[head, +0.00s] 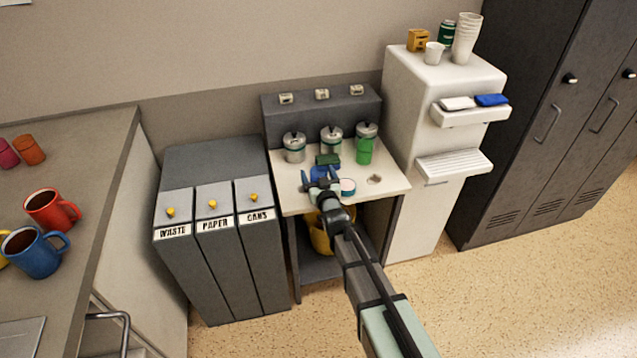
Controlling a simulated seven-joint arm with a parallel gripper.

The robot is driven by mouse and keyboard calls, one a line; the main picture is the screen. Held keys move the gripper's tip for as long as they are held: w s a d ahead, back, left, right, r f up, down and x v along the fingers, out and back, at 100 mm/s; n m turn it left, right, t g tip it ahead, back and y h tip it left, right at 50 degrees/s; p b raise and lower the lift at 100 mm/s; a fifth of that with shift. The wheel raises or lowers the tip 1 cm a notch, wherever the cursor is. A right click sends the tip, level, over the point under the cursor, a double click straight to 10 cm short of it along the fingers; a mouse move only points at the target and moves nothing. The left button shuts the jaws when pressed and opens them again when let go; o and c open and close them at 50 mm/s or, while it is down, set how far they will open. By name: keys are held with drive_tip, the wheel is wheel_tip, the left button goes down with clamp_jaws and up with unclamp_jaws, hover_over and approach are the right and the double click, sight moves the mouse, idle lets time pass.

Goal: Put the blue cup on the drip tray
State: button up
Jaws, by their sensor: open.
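A blue object, likely the blue cup (323,171), is on the small table at my gripper (319,181). My gripper is open, its fingers to either side of the blue object; the arm hides much of it, and contact cannot be told. A blue mug (33,256) with dark liquid stands on the left counter, away from my gripper. A white slatted ledge, seemingly the drip tray (454,164), juts from the white dispenser (402,91) to the right. The ledge looks empty.
The dispenser's upper shelf (470,116) holds white and blue items. Grey bins (212,250) stand left, dark lockers (535,130) right.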

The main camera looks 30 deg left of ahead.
drive_tip(key=shift+w+a, duration=0.4)
drive_tip(key=shift+a, duration=0.05)
drive_tip(key=c, duration=1.1)
